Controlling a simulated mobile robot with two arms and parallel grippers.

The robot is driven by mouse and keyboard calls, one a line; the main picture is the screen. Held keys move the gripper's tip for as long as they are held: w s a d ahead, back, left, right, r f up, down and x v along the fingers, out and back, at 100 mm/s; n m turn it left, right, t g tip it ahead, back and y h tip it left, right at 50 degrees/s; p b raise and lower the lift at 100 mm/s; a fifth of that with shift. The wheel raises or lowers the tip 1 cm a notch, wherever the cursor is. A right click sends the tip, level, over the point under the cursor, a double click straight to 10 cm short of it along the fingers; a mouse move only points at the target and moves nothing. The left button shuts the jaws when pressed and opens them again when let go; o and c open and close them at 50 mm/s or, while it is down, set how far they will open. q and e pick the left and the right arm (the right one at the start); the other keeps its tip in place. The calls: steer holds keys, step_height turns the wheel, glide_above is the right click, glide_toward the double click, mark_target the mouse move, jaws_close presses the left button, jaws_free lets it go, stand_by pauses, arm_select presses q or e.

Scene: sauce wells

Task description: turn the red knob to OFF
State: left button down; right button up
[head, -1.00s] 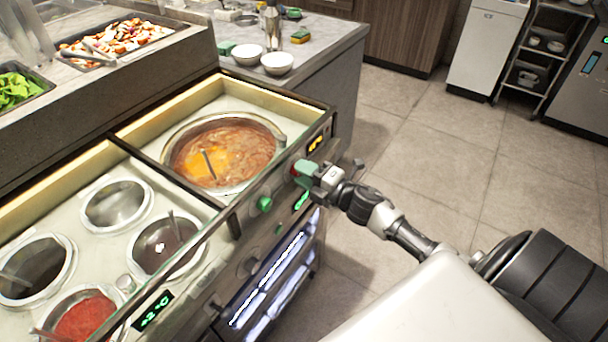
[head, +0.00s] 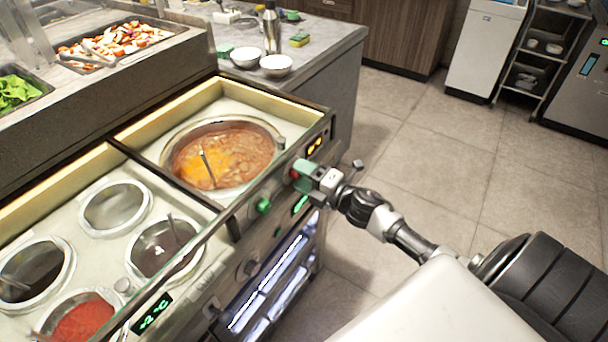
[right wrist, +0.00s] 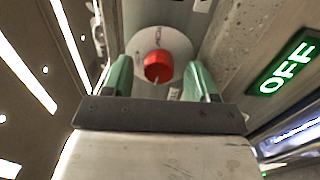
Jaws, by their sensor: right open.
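The red knob (right wrist: 158,66) sits on a pale round plate in the right wrist view, with a light mark on its lower part. In the head view only a bit of the red knob (head: 294,174) shows beside the gripper. My right gripper (right wrist: 160,78) is open, its two green fingers on either side of the knob; I cannot tell whether they touch it. In the head view the right gripper (head: 302,173) is at the counter's front panel. A lit green OFF sign (right wrist: 290,68) is right of the knob in the wrist view. My left gripper is out of view.
A green knob (head: 263,205) is left of the red one on the panel. A large pot of soup (head: 225,155) and several sauce wells (head: 115,206) are set in the counter. The floor (head: 440,150) to the right is clear.

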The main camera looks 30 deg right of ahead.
steer(key=b+v, duration=0.1)
steer(key=v, duration=1)
steer(key=shift+w, duration=0.1)
steer(key=s+d+f+m+g+h+p, duration=0.1)
steer(key=s+f+m+g+h, duration=0.2)
steer(key=f, duration=0.6)
steer(key=s+f+m+g+h+p, duration=0.1)
steer(key=s+f+m+h, duration=0.15)
steer(key=f+m, duration=0.5)
steer(key=s+d+f+m+g+h+p, duration=0.1)
steer(key=s+f+m+g+h, duration=0.15)
steer(key=f, duration=0.75)
steer(key=s+a+f+m+g, duration=0.2)
steer(key=s+a+f, duration=0.3)
steer(key=s, duration=0.3)
steer(key=s+a+f+m+g+p, duration=0.1)
steer(key=s+a+f+m+g, duration=0.2)
steer(key=s+f, duration=0.3)
steer(key=s+a+f+m+g+y, duration=0.1)
steer(key=s+a+f+g, duration=0.3)
steer(key=s, duration=0.8)
step_height(320, 180, down, 2)
steer(key=a+m, duration=0.1)
steer(key=a, duration=0.1)
steer(key=shift+s+a+g+p, duration=0.25)
steer(key=shift+a+g+p, duration=0.1)
steer(key=shift+p, duration=0.05)
steer(key=shift+f, duration=0.1)
